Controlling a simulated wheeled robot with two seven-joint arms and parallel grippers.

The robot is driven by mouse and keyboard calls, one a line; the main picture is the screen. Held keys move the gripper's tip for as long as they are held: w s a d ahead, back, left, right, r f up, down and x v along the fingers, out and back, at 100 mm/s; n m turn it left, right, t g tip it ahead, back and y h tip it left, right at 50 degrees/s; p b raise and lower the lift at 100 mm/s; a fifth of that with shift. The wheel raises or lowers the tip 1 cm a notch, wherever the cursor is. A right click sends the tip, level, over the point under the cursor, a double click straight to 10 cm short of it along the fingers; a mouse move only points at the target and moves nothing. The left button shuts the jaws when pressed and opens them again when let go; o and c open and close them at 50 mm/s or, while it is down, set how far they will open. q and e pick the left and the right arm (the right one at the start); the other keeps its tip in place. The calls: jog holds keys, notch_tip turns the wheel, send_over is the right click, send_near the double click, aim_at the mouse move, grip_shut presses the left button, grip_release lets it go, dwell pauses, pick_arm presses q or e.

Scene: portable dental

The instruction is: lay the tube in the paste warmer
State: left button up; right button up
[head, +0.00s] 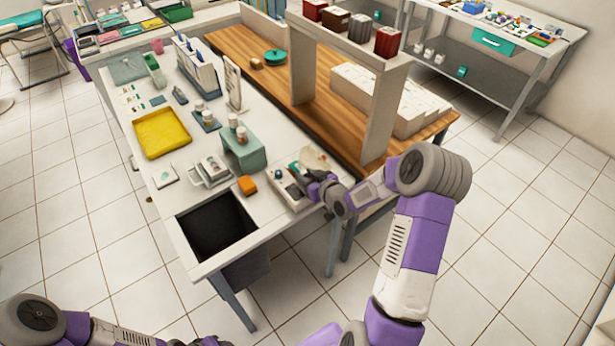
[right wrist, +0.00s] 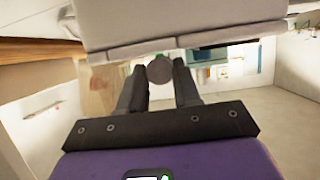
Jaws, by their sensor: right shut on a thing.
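My right gripper (head: 309,180) is at the table's right edge, over a low pale box with a dark recess, which looks like the paste warmer (head: 286,190). In the right wrist view, its fingers (right wrist: 160,88) are shut on a round grey end, which appears to be the tube (right wrist: 160,69). A large pale body fills the top of that view, just beyond the fingertips. The tube's length is hidden, and I cannot tell whether it touches the warmer. My left arm shows at the bottom left of the head view; its fingers are not clear.
An orange block (head: 247,185), a green box (head: 243,152) and a yellow tray (head: 162,131) stand left of the warmer. A dark open bin (head: 215,232) is set in the near table corner.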

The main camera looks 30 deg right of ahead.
jog(key=o, duration=1.1)
jog(key=shift+d, duration=0.1)
jog(key=shift+s, duration=0.1)
jog(key=p+v, duration=0.1)
jog(key=v, duration=0.6)
jog(key=shift+s, duration=0.2)
jog(key=shift+a, duration=0.25)
